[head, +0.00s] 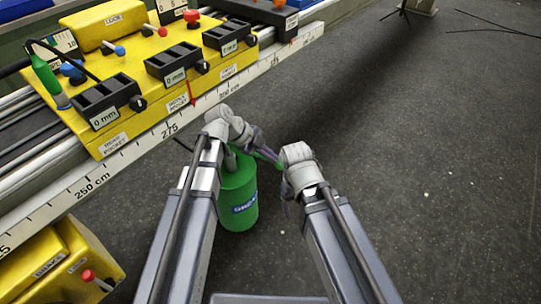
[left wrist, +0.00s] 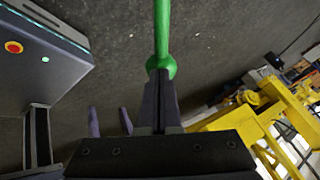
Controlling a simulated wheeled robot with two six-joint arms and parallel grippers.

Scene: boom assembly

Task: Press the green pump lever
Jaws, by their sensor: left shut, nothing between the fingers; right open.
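The green pump (head: 238,200) is a green canister with a blue label, standing on the floor beside the yellow machine. Its green lever (head: 266,155) reaches right from above the canister, between my two grippers. In the left wrist view the lever (left wrist: 162,30) is a green rod with a round knob (left wrist: 162,67) at its near end. My left gripper (head: 257,143) is shut and empty; its fingertips (left wrist: 159,75) are at the knob, and I cannot tell whether they touch. My right gripper (head: 285,207) is open and empty, fingers downward, just right of the lever.
The yellow machine (head: 130,75) with black counters and knobs stands along the white ruled rail (head: 190,112) at the left, close to the pump. A second yellow box (head: 50,262) is at lower left. The dark floor (head: 430,170) at the right is clear.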

